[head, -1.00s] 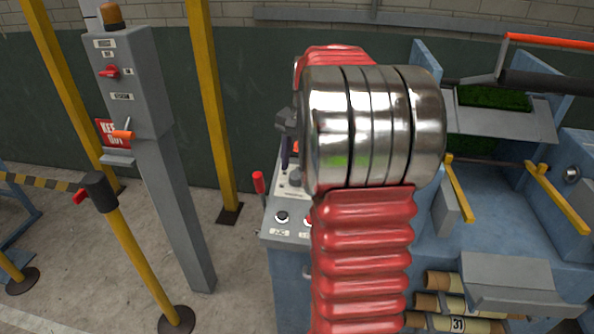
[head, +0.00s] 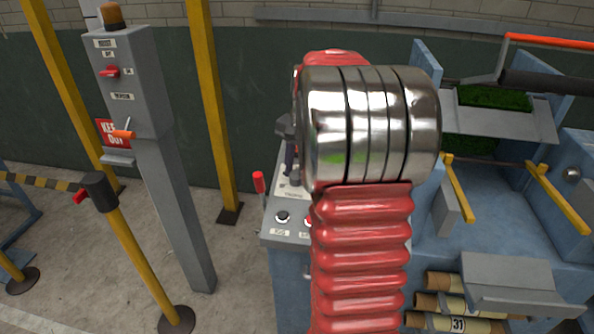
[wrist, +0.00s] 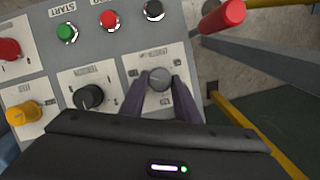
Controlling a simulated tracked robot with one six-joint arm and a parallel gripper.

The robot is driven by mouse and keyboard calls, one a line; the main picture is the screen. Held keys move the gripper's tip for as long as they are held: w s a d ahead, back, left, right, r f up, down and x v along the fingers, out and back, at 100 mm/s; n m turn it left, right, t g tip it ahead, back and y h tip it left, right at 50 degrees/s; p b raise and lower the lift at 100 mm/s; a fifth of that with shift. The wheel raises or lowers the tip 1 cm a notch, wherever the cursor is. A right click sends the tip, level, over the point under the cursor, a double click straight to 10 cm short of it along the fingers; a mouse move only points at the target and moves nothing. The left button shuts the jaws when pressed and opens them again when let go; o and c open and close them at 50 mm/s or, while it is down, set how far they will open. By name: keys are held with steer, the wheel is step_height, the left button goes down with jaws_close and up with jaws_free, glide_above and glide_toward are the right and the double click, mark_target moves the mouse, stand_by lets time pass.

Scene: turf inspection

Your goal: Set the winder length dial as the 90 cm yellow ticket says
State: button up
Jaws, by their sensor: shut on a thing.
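In the wrist view a grey round dial (wrist: 158,79) sits on a white plate of the control panel. My gripper (wrist: 159,86) has its two dark fingers on either side of this dial and is shut on it. The plate's small lettering and the dial's exact setting are too small to read. In the head view my gripper (head: 288,150) is partly hidden behind my arm, over the panel (head: 287,235) of the blue machine. No yellow ticket shows in either view.
A black knob (wrist: 90,97) and a yellow knob (wrist: 25,113) sit beside the dial. Green (wrist: 67,33), red (wrist: 108,20) and black (wrist: 153,10) buttons lie above. A red-handled lever (wrist: 222,16) rises close by on the right. A grey post (head: 165,150) stands left of the machine.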

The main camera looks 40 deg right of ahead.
steer(key=shift+c, duration=0.8)
